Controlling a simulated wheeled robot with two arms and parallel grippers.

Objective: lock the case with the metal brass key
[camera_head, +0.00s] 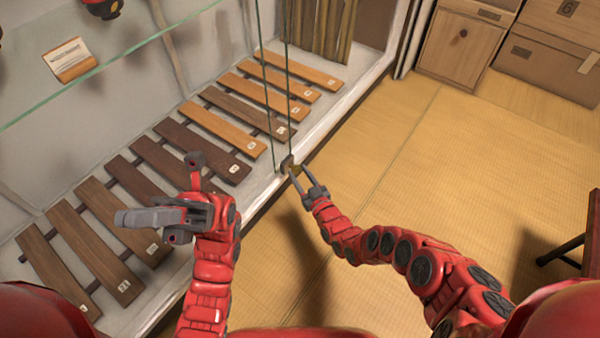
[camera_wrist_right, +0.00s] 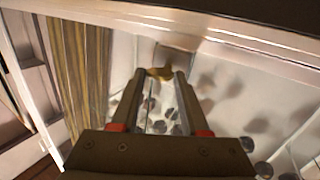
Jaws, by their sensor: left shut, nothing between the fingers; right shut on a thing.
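The case is a glass-fronted display case (camera_head: 318,128) on the left of the head view, with a pale sill. A small dark lock (camera_head: 286,162) sits low at the edges of its glass panes (camera_head: 289,75). My right gripper (camera_head: 299,178) is shut on the brass key (camera_head: 294,169) right at the lock. In the right wrist view the brass key (camera_wrist_right: 160,73) shows between the fingertips (camera_wrist_right: 160,80). I cannot tell whether its tip is inside the lock. My left gripper (camera_head: 128,217) is shut and empty, in front of the case to the left.
Numbered wooden bars (camera_head: 190,143) lie in a row inside the case, with a small card (camera_head: 70,60) above them. Wooden boxes (camera_head: 460,45) stand at the back right. The tatami floor (camera_head: 450,170) is clear; a dark stand (camera_head: 590,235) is at the right edge.

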